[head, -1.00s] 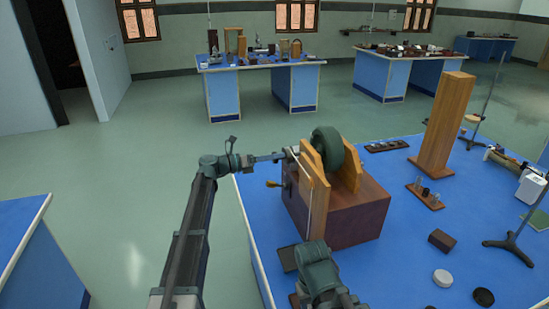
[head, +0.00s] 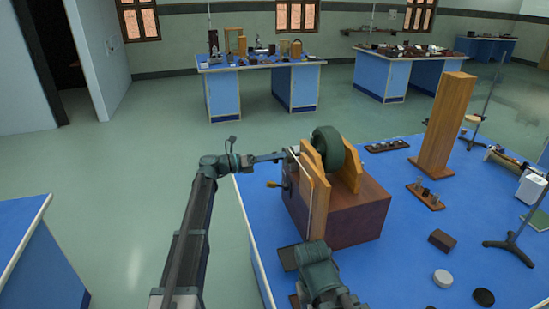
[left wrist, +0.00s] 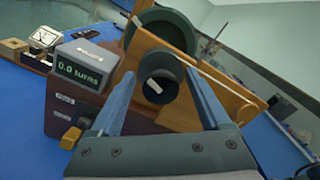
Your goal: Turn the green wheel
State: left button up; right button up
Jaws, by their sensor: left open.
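The green wheel (head: 327,147) stands upright between wooden supports (head: 313,190) on a dark red-brown box (head: 350,215). In the left wrist view the wheel (left wrist: 165,17) is partly hidden behind the front support and a dark round hub (left wrist: 158,82) with a small white mark. My left gripper (head: 280,156) is at the left side of the stand. In the left wrist view its open fingers (left wrist: 160,78) straddle the hub in the picture; I cannot tell whether they touch it. A grey display (left wrist: 78,68) on the box reads 0.0 turns. My right gripper's jaws do not show.
A yellow knob (left wrist: 70,138) sticks out of the box near my left gripper. A tall wooden block (head: 442,125) stands on the blue bench (head: 400,260) to the right, with small weights around. Open floor lies left of the bench.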

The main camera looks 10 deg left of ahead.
pick_arm(q)
jog(key=shift+a, duration=0.1)
jog(key=v, duration=1.3)
jog(key=shift+a, duration=0.3)
jog(key=shift+s, duration=0.1)
jog(key=w+d+m, duration=0.2)
jog(key=d, duration=0.3)
jog(key=w+d+m, duration=0.2)
jog(key=d, duration=0.3)
jog(key=w+d+m, duration=0.2)
jog(key=d+m, duration=0.1)
jog(key=d, duration=0.2)
jog(key=shift+w+d, duration=0.1)
jog(key=shift+d, duration=0.3)
grip_shut()
